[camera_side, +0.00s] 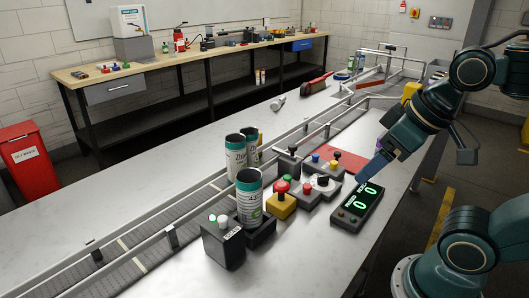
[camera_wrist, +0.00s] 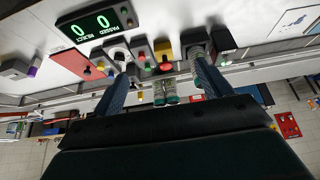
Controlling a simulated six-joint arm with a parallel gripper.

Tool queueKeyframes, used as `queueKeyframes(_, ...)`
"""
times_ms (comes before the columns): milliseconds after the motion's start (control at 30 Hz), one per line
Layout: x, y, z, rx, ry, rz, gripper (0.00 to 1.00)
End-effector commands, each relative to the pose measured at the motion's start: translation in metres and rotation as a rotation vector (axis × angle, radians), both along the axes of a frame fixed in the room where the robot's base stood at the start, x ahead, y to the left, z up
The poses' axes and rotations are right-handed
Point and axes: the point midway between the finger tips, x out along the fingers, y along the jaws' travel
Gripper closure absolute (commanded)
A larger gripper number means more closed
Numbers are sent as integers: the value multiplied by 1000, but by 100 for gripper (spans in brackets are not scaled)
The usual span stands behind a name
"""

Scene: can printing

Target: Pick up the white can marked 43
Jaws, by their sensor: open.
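Three white cans with dark green bands stand upright by the conveyor in the side view. The nearest can (camera_side: 249,203) is at a black block, and a second can (camera_side: 235,163) and a third can (camera_side: 250,150) stand close together behind it. No number 43 can be read on any of them. My gripper (camera_side: 368,172) hangs to the right of the cans, above the counter display, well apart from them. In the wrist view my gripper (camera_wrist: 161,68) has its two blue fingers wide apart with nothing held. Two cans (camera_wrist: 165,95) show small between the fingers.
The conveyor (camera_side: 180,228) with metal rails runs diagonally across the white table. Button boxes (camera_side: 306,192) and a lit display reading 0 and 0 (camera_side: 357,205) stand between cans and gripper. A red mat (camera_side: 343,158) lies behind.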

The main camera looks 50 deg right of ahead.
Motion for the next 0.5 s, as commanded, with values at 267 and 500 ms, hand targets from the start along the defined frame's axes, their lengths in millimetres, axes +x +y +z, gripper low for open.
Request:
queueKeyframes(267, 1, 0, 1, -2, 2, 6, 23)
queueKeyframes(500, 15, 4, 11, -35, 39, 87, 23)
